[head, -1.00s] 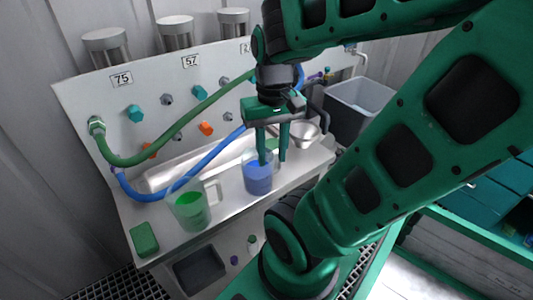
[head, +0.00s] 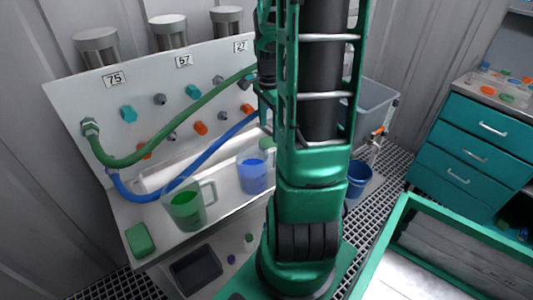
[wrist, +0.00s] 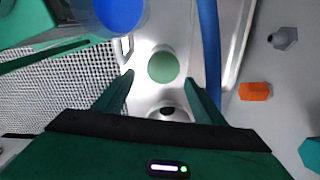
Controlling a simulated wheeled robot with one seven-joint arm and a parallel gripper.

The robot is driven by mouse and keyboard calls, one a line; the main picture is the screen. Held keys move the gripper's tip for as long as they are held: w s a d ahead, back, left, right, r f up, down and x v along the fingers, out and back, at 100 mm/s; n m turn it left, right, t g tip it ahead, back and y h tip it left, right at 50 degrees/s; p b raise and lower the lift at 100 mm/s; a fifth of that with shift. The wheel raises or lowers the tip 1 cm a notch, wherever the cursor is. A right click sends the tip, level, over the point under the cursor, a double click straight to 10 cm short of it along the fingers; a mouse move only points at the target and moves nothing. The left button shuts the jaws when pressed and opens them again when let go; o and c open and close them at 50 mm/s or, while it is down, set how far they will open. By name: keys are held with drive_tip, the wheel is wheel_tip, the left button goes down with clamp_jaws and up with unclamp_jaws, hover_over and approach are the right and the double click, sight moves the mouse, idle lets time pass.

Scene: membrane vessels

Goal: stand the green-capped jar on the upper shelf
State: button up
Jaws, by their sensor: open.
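A round green cap (wrist: 163,67) shows from above in the wrist view, over the pale upper shelf (wrist: 140,85); the jar's body under it is hidden. In the head view a green top (head: 267,144) shows behind the blue jug (head: 253,172), partly covered by my arm. My gripper (wrist: 165,84) is open, its two green fingers apart on either side of the cap in the picture; whether they touch it I cannot tell. My arm hides the gripper in the head view. A small white bottle with a greenish top (head: 249,242) stands on the lower shelf (head: 212,247).
A green jug (head: 187,208) and a green block (head: 140,239) sit at the upper shelf's left. Blue and green hoses cross the panel with knobs behind. A white bowl-like thing (wrist: 170,110) is near the cap. A grey bin and blue bucket (head: 357,180) stand right.

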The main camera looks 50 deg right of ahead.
drive_tip(key=shift+w+d+f+m, duration=0.2)
drive_tip(key=shift+d+f+m, duration=0.2)
drive_tip(key=shift+d+f, duration=0.1)
drive_tip(key=shift+w+a+f, duration=0.1)
drive_tip(key=shift+f, duration=0.15)
wheel_tip(320, 180, down, 11)
drive_tip(key=shift+a+r, duration=0.1)
drive_tip(key=c, duration=0.9)
drive_tip(key=shift+r, duration=0.1)
